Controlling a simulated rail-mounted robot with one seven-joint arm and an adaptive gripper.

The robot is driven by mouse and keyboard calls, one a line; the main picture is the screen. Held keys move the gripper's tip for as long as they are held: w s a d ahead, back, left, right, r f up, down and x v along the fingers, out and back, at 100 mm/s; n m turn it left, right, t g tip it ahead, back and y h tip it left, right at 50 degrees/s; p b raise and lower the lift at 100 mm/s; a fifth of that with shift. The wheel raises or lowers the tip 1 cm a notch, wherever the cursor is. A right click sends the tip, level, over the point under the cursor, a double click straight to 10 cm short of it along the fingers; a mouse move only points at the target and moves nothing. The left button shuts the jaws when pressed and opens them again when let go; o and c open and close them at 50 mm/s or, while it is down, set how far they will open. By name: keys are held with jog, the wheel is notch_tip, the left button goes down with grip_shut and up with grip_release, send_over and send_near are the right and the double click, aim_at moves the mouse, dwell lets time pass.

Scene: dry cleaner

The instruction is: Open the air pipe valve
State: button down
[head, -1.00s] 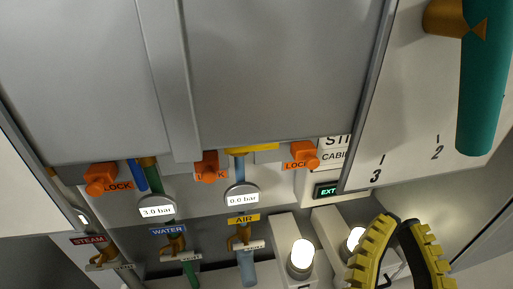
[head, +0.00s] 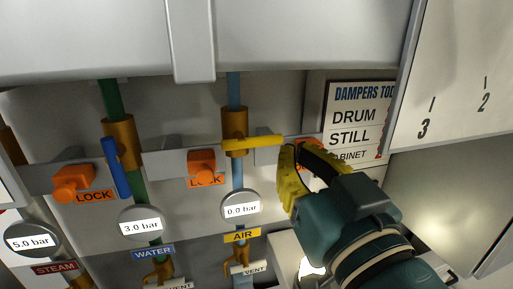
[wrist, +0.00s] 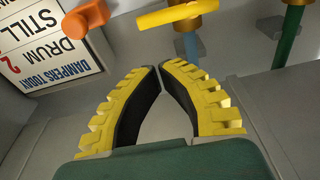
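The air pipe (head: 234,90) is blue and vertical, with a brass valve body (head: 233,122). Its yellow valve handle (head: 254,142) lies crosswise to the pipe and points right, toward my gripper. The gauge (head: 241,208) below reads 0.0 bar, above the yellow AIR label (head: 242,235). My gripper (head: 290,155) has yellow ribbed fingers with dark pads and is just right of the handle's free end. In the wrist view, the fingertips (wrist: 158,69) come together with nothing between them. The yellow handle (wrist: 177,14) is beyond the tips there, apart from them in the picture.
An orange lock knob (head: 201,163) is left of the air pipe; another is partly hidden behind my gripper. The water pipe (head: 110,100) has a blue handle (head: 114,167) and a 3.0 bar gauge. A dampers sign (head: 357,115) and a cabinet edge are at the right.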

aim_at(276, 137)
jog(key=shift+d+f, duration=0.25)
jog(key=shift+d, duration=0.1)
jog(key=p+x, duration=0.4)
jog(key=x, duration=0.6)
jog(key=shift+d+r, duration=0.1)
